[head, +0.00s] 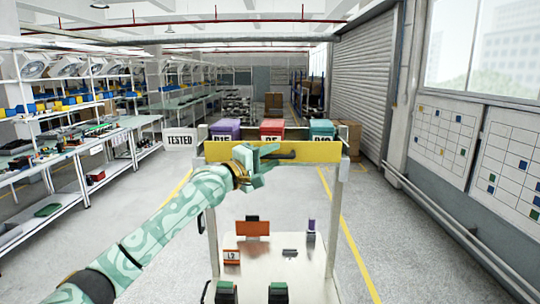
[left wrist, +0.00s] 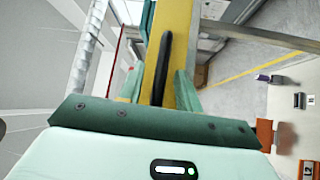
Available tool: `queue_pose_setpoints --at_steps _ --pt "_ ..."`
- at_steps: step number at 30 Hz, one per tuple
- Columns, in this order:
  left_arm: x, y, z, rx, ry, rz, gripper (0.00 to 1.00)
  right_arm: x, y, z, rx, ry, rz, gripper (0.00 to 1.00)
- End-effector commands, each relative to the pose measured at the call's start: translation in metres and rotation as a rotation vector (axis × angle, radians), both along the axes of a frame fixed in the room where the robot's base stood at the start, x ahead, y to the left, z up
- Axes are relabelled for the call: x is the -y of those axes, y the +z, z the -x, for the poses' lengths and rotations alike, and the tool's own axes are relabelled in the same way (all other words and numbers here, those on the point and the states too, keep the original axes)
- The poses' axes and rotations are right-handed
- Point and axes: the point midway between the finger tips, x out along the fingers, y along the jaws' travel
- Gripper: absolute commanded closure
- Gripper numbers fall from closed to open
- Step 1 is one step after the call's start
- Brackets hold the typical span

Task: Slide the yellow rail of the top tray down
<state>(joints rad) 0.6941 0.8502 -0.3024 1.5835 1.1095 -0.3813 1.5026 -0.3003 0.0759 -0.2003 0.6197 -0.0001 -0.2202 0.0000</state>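The yellow rail (head: 318,152) spans the front of the top tray (head: 202,132) in the head view, with a black handle (head: 286,156) on its face. Three lidded boxes, purple (head: 226,127), red (head: 272,127) and teal (head: 321,128), stand behind the rail. My left gripper (head: 266,161) is in front of the rail at the handle. In the left wrist view, the rail (left wrist: 181,20) runs upright and the handle (left wrist: 164,60) lies between the two open fingers, with gaps on both sides. My right gripper is not in view.
Floor on both sides is clear.

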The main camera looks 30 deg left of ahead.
Motion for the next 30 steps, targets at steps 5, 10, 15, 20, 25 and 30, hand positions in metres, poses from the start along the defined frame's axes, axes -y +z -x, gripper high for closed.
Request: queue_pose_setpoints --at_steps 5,10,15,20,25,30 --pt "0.0 0.0 0.0 0.0 0.0 0.001 0.66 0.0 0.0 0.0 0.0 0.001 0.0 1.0" --pt "0.0 0.0 0.0 0.0 0.0 0.001 1.0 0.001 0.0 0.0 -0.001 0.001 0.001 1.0" --pt "0.0 -0.003 0.0 -0.001 0.0 0.002 1.0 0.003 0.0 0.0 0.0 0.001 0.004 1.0" --pt "0.0 -0.031 0.0 -0.007 -0.001 0.002 1.0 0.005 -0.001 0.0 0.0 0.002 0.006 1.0" --pt "0.0 -0.054 0.0 -0.003 0.0 0.001 1.0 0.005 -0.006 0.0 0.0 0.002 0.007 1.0" --pt "0.0 -0.057 0.0 -0.004 0.0 0.001 1.0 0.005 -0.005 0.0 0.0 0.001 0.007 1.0"
